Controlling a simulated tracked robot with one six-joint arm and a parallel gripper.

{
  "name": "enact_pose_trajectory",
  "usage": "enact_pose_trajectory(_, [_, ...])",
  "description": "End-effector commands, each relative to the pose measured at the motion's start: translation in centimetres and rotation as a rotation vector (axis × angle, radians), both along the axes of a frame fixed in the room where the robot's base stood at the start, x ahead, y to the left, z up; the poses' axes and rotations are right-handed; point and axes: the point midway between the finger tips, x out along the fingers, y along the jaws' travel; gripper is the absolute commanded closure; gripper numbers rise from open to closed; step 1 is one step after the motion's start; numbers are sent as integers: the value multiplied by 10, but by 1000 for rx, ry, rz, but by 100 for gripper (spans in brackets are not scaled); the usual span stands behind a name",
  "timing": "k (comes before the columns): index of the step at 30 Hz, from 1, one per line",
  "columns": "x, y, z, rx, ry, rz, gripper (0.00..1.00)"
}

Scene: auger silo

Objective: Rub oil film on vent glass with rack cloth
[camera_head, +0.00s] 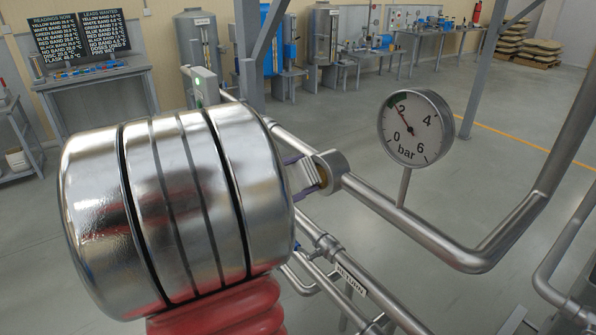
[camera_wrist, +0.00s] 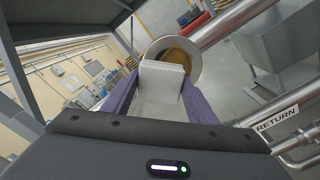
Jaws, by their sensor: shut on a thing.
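The vent glass (camera_wrist: 179,55) is a brownish round pane in a metal ring on the pipe. In the head view its ring (camera_head: 334,172) is seen nearly edge-on, with a sliver of brown glass. My gripper (camera_wrist: 160,78) has purple fingers, shut on a folded white cloth (camera_wrist: 161,95). In the head view the cloth (camera_head: 302,178) is just left of the glass, at or very near its face; I cannot tell whether it touches. In the wrist view the cloth covers the lower part of the glass. My arm hides much of the gripper (camera_head: 303,175) in the head view.
A pressure gauge (camera_head: 416,128) stands on the pipe (camera_head: 415,222) to the right, its needle near 2. A second pipe labelled RETURN (camera_head: 351,281) runs below. A grey post (camera_head: 249,65) rises behind my arm. Benches and a readings board (camera_head: 80,32) stand far back.

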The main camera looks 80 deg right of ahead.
Motion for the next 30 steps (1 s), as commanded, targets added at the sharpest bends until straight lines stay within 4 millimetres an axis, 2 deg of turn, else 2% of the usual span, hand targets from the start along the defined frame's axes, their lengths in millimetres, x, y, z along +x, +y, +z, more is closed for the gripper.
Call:
enact_pose_trajectory(12, [-18, 18, 0, -1, 0, -1, 65])
enact_pose_trajectory(23, [-19, 19, 0, -1, 0, -1, 65])
enact_pose_trajectory(30, [-29, 25, 0, -1, 0, -1, 65])
